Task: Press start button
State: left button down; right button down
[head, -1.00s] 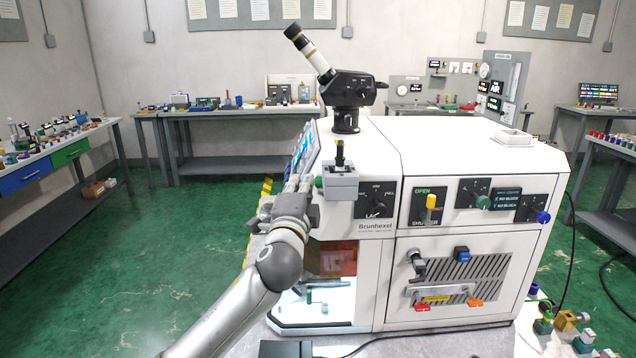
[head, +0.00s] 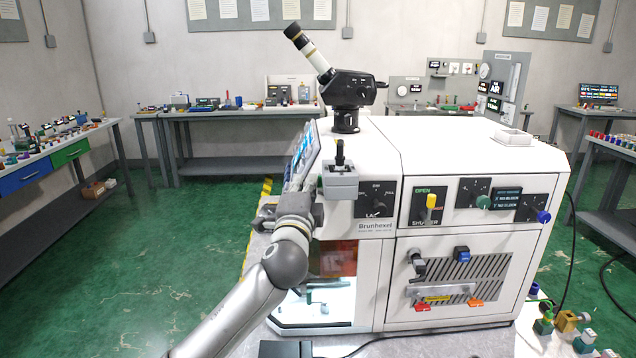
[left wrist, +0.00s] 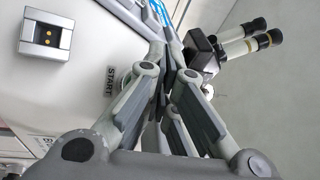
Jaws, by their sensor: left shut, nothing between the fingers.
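The white machine (head: 470,150) stands in the middle of the head view. A black START label (left wrist: 109,82) is on its white front in the left wrist view. A round, pale part beside the label is mostly covered by my finger; I cannot tell its colour. My left gripper (head: 303,190) is at the machine's left front, beside the joystick box (head: 341,184). In the left wrist view my left gripper (left wrist: 172,48) is shut and empty, its fingertips in front of the panel by the label. Contact cannot be told. My right gripper is out of view.
A microscope eyepiece (head: 308,48) rises above the machine; it also shows in the left wrist view (left wrist: 245,40). A screen (head: 302,155) is on the machine's left side. Below is a lit chamber with an orange window (head: 337,260). Green floor is free on the left.

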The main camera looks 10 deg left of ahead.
pick_arm(q)
jog(key=shift+w+d, duration=0.1)
jog(key=shift+w, duration=0.05)
dwell(0.5)
jog(key=shift+s+a+r+p, duration=0.2)
jog(key=shift+s+a+p, duration=0.25)
jog(key=shift+s, duration=0.25)
jog(key=s+p, duration=0.1)
jog(key=s+a+r+p, duration=0.1)
jog(key=s+a, duration=0.1)
jog(key=s, duration=0.1)
jog(key=shift+r+p, duration=0.3)
jog(key=shift+p, duration=0.1)
dwell(0.4)
